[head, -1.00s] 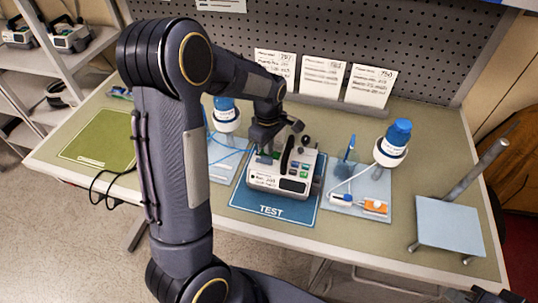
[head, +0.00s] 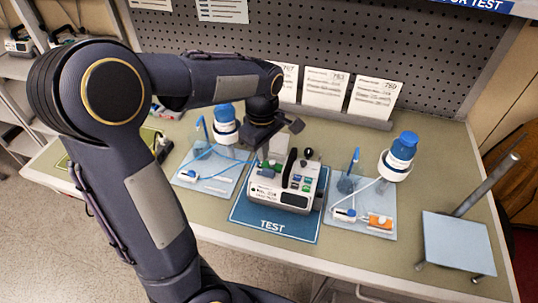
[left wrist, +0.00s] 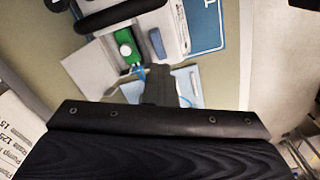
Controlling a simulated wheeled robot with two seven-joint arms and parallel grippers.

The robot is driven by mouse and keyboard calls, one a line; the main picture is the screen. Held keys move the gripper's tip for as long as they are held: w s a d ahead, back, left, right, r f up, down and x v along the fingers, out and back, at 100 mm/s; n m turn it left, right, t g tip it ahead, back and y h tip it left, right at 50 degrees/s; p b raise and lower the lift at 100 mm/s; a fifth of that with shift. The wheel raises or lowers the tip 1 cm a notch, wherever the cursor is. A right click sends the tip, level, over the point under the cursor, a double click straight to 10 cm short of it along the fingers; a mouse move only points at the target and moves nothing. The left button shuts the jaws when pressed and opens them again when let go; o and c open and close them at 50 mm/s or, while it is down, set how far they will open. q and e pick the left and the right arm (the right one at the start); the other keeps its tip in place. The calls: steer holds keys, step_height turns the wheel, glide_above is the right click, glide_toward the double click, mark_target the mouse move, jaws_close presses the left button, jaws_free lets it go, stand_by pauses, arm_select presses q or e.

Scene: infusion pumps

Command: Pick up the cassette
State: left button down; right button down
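The white pump (head: 287,188) stands on the blue TEST mat (head: 262,231). In the left wrist view the pump (left wrist: 172,28) has a pale flap (left wrist: 92,62) swung out beside a green part (left wrist: 124,42) with a white round knob. I cannot make out a cassette for certain; an orange-and-white piece (head: 378,222) lies on the right tray. My left gripper (head: 264,138) is just behind the pump's left side. In the left wrist view its dark finger part (left wrist: 160,86) shows as one block near the flap, so its opening is unclear. My right gripper is out of view.
The left tray (head: 225,187) and right tray (head: 385,231) each carry a blue-capped bottle and tubing. A blue line runs from the left tray towards the pump. Cards (head: 324,88) stand behind. A metal stand (head: 455,243) is at the right.

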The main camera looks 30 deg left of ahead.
arm_select(q)
steer(key=s+r+b, duration=0.1)
steer(key=s+r, duration=0.3)
steer(key=s, duration=0.5)
steer(key=shift+d, duration=0.4)
steer(key=c, duration=2.1)
jaws_free()
steer(key=o, duration=1.7)
steer(key=shift+c, duration=0.2)
steer(key=shift+r, duration=0.1)
